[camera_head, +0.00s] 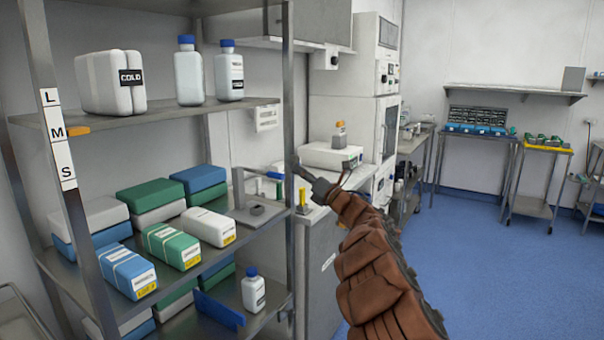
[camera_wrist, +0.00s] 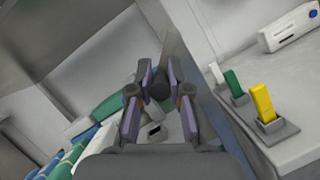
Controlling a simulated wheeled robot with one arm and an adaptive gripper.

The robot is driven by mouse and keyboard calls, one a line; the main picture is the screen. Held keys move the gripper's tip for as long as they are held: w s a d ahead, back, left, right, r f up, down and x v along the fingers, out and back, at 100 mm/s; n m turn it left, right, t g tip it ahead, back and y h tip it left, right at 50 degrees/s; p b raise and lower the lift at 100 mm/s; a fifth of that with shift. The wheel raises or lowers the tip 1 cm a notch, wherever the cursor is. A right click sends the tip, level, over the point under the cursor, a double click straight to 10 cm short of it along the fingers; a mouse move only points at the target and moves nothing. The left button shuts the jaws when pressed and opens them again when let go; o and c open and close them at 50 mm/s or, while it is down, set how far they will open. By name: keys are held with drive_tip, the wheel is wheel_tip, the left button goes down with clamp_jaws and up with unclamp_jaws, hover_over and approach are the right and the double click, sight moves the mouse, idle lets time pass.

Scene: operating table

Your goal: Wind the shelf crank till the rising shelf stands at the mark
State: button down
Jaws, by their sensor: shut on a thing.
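The rising shelf (camera_head: 160,118) is a grey metal shelf carrying a white COLD box and two blue-capped bottles. An orange tab (camera_head: 78,131) at its left end stands about level with the M on the white mark strip (camera_head: 59,140), which reads L, M, S down the left post. My gripper (camera_head: 300,172) is at the rack's front right post, at the end of my brown-sleeved arm. In the wrist view my gripper (camera_wrist: 158,90) is shut on a dark round knob (camera_wrist: 158,82), which looks like the crank's handle. The rest of the crank is mostly hidden.
A lower shelf holds blue, green and white boxes (camera_head: 170,244). A small blue-capped bottle (camera_head: 253,292) stands below. Right of the post, a counter carries a white device (camera_head: 328,157) and a yellow upright piece (camera_head: 302,200). Blue floor (camera_head: 480,270) is open at right.

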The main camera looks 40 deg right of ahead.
drive_tip(key=shift+a+r+m+h, duration=0.15)
drive_tip(key=shift+m+h, duration=0.15)
drive_tip(key=shift+m, duration=0.3)
drive_tip(key=shift+a+r+m+h, duration=0.15)
drive_tip(key=shift+r+m+h, duration=0.25)
drive_tip(key=shift+m, duration=0.5)
drive_tip(key=shift+a+r+m+g+h+p, duration=0.1)
drive_tip(key=shift+r+m+g+h+p, duration=0.15)
drive_tip(key=shift+m, duration=0.3)
drive_tip(key=shift+a+r+m+g+h+p, duration=0.15)
drive_tip(key=shift+m+g+p, duration=0.15)
drive_tip(key=shift+m, duration=0.25)
wheel_tip(320, 180, up, 3)
drive_tip(key=m+g+p, duration=0.1)
drive_tip(key=m+p, duration=0.3)
drive_tip(key=p, duration=0.1)
drive_tip(key=m+g+h+p, duration=0.1)
drive_tip(key=m+p, duration=0.3)
drive_tip(key=p, duration=0.2)
drive_tip(key=shift+d+r+g, duration=0.15)
drive_tip(key=shift+g, duration=0.2)
drive_tip(key=m+p, duration=0.1)
drive_tip(key=p, duration=0.1)
drive_tip(key=m+p, duration=0.1)
drive_tip(key=p, duration=0.1)
drive_tip(key=shift+d+r+g+p, duration=0.2)
drive_tip(key=shift+r+g+p, duration=0.05)
drive_tip(key=shift+g+p, duration=0.15)
drive_tip(key=shift+m+p, duration=0.5)
drive_tip(key=shift+p, duration=0.15)
